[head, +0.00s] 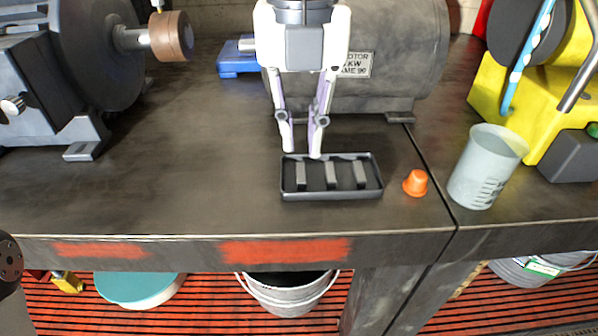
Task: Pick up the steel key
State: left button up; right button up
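A dark shallow tray (333,195) lies on the workbench near its front edge. Three short grey bars stand apart in it, a left bar (301,172), a middle bar (331,174) and a right bar (361,173). They look like steel keys; I cannot tell them apart by material. My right gripper (302,153) points down at the tray's back left rim. Its two fingers are apart with nothing visible between them, and the left bar shows just below and between the tips. Their height above the tray is hard to judge. My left gripper is not in view.
An orange cap (415,183) and a translucent beaker (487,167) stand right of the tray. A grey motor (395,60) is behind my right gripper, and a large dark motor (90,60) is at left. The bench (180,180) is clear left of the tray.

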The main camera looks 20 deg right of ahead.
aim_at(301, 167)
notch_tip(301, 167, down, 4)
jog(key=shift+w+f+b, duration=0.1)
jog(key=shift+f+b, duration=0.05)
jog(key=shift+b, duration=0.25)
grip_shut()
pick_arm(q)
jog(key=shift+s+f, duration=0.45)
